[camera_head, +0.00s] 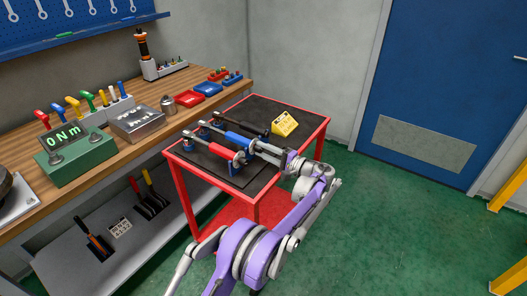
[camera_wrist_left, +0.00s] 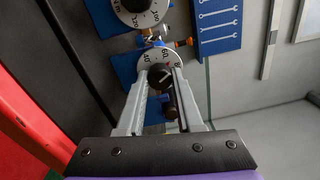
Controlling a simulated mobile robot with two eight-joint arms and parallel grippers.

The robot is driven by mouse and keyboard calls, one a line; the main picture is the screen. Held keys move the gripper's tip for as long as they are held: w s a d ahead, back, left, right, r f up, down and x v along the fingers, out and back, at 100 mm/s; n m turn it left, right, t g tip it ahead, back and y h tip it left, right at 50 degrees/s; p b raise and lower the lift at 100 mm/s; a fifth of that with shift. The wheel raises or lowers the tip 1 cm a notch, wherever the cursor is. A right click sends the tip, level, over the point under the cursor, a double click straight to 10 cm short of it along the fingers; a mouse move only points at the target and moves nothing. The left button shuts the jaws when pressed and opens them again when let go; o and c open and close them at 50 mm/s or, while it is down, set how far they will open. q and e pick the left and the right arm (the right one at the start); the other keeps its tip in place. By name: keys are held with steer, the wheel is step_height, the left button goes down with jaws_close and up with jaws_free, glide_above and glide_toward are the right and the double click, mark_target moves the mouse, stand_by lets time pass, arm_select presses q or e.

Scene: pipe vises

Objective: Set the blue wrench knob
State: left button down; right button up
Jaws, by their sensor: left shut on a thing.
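The blue-handled wrench (camera_head: 237,140) lies in a holder on the black-topped red cart, between a red-handled wrench (camera_head: 219,151) and a black one (camera_head: 250,124). My left gripper (camera_head: 256,145) is at the near end of the blue wrench. In the left wrist view my left gripper (camera_wrist_left: 161,74) is shut on a dark round knob (camera_wrist_left: 160,77) in front of a white dial (camera_wrist_left: 146,57) with printed numbers. A second white dial with a dark knob (camera_wrist_left: 138,11) is beyond it. The fingers partly hide the dial. My right gripper is not in view.
A yellow sign block (camera_head: 284,123) stands on the cart (camera_head: 283,150). The wooden workbench (camera_head: 195,78) at left holds a green torque display (camera_head: 68,148) reading 0 Nm, red and blue trays and several coloured tools.

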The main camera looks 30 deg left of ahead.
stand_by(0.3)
arm_select(q)
steer(key=c, duration=0.5)
jaws_free()
steer(key=shift+c, duration=0.2)
steer(key=d, duration=1)
steer(key=shift+s+d+f, duration=0.2)
steer(key=shift+s+d, duration=0.2)
